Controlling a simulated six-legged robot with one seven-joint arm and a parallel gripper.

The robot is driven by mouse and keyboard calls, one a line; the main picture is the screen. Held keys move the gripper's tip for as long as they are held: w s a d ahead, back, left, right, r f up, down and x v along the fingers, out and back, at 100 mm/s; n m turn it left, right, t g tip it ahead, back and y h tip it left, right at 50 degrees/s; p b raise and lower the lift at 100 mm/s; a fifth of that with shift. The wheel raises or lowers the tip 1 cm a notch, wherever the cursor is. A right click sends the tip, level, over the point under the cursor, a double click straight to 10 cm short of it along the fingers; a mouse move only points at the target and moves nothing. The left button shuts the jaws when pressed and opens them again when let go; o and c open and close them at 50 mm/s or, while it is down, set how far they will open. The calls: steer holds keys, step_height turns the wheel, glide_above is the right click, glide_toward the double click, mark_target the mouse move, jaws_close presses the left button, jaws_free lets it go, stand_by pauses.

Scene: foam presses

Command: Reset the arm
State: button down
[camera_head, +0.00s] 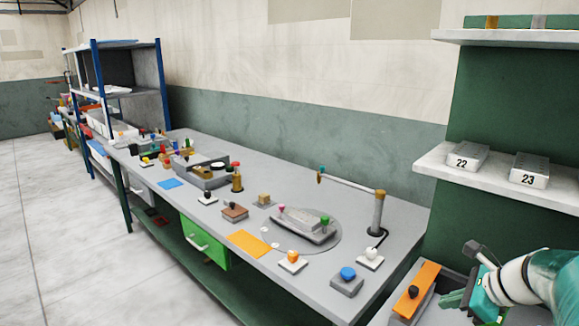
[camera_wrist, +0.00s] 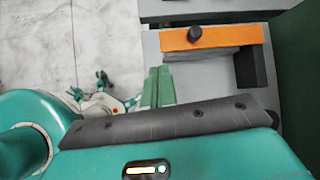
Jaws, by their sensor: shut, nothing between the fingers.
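My gripper (camera_head: 455,299) is at the lower right of the head view, on the end of my white and teal arm. Its green fingers are together with nothing between them. In the wrist view the fingers (camera_wrist: 157,87) point up the picture, close to the left of a grey box-like press with an orange bar (camera_wrist: 215,36) and a black knob. The same orange bar (camera_head: 420,284) shows in the head view just left of my gripper. I cannot tell whether the fingers touch the press.
A long grey workbench (camera_head: 330,275) holds a round plate with a grey mould, several coloured buttons and a post with a swing arm. Pale floor (camera_head: 60,240) is clear at the left.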

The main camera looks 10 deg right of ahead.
steer(key=s+a+r+n+h, duration=0.1)
steer(key=s+a+n, duration=0.2)
steer(key=a+n, duration=0.5)
steer(key=s+a+r+n+h, duration=0.1)
steer(key=s+a+n, duration=0.3)
steer(key=a+n, duration=0.4)
steer(key=s+a+r+n+g+h, duration=0.1)
steer(key=s+a+n, duration=0.3)
steer(key=a+n, duration=0.4)
steer(key=n, duration=0.2)
steer(key=shift+s+a+r+n+h, duration=0.15)
steer(key=shift+a+r+n+h, duration=0.15)
steer(key=shift+a+n+h, duration=0.1)
